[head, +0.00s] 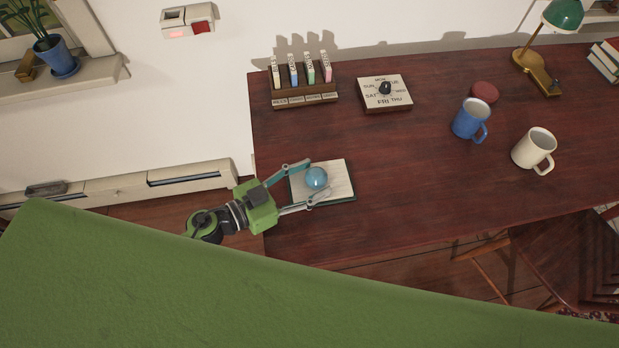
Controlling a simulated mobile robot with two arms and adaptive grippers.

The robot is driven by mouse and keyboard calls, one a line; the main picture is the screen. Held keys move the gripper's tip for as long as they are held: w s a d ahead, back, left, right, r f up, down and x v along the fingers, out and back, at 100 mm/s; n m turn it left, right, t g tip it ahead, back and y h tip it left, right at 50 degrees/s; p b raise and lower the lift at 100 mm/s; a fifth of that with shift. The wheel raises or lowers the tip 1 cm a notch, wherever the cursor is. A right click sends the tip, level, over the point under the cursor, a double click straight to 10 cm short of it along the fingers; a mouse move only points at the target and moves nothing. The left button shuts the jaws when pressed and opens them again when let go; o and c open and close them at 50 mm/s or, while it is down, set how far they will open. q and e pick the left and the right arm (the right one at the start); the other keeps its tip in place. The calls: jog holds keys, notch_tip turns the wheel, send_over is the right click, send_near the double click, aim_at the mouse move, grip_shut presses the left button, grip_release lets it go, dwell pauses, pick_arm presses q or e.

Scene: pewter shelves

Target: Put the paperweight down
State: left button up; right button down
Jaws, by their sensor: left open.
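The paperweight (316,177) is a blue glassy ball. It rests on an open book or pad (338,184) with pale pages and a dark edge, near the left end of the dark red wooden desk (400,150). My left gripper (318,180) reaches in from the left, with its two blue-grey fingers spread on either side of the ball. The fingers look open; whether the lower fingertip touches the ball I cannot tell. My right gripper is not in view.
A rack of labelled stamps (305,92), a weekday dial board (385,93), a blue mug (471,120), a cream mug (534,149), a dark red round object (485,92) and a green lamp (562,15) stand on the desk. The desk's front middle is clear.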

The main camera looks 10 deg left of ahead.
pick_arm(q)
jog(key=shift+r, duration=0.1)
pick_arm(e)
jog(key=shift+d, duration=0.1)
pick_arm(q)
jog(key=shift+s+a, duration=0.2)
jog(key=b+v, duration=0.1)
jog(key=v, duration=1)
jog(key=shift+s+a, duration=0.15)
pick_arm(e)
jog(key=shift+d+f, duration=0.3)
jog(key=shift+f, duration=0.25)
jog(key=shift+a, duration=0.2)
